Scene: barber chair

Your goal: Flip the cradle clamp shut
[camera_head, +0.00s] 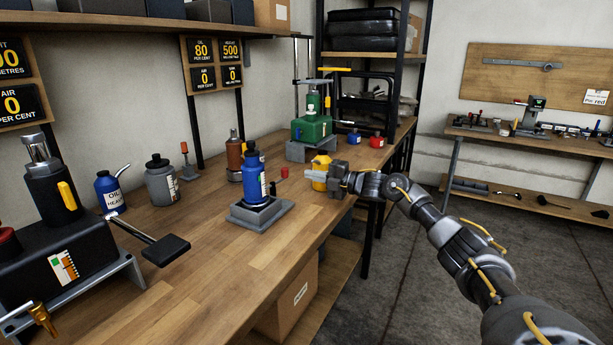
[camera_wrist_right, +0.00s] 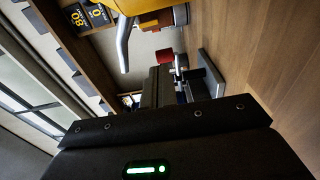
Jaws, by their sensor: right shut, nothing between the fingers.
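A grey cradle (camera_head: 240,216) sits on the workbench with a blue bottle-shaped jack (camera_head: 252,178) standing in it. Small dark and red parts (camera_head: 272,188) show beside the jack; I cannot tell whether they are the clamp or which way it is flipped. My right gripper (camera_head: 322,178) is shut and empty, over the front edge of the bench, to the right of the cradle and apart from it. In the right wrist view, a yellow body with a grey lever (camera_wrist_right: 124,42), a red piece (camera_wrist_right: 165,56) and a grey plate (camera_wrist_right: 212,76) lie ahead. My left gripper is out of view.
A yellow item (camera_head: 320,168) is close beside my right gripper. A green jack (camera_head: 312,127) stands behind it, with blue and red pots nearby. Bottles and a black jack with a pedal (camera_head: 165,249) are at left. The front middle of the bench is clear.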

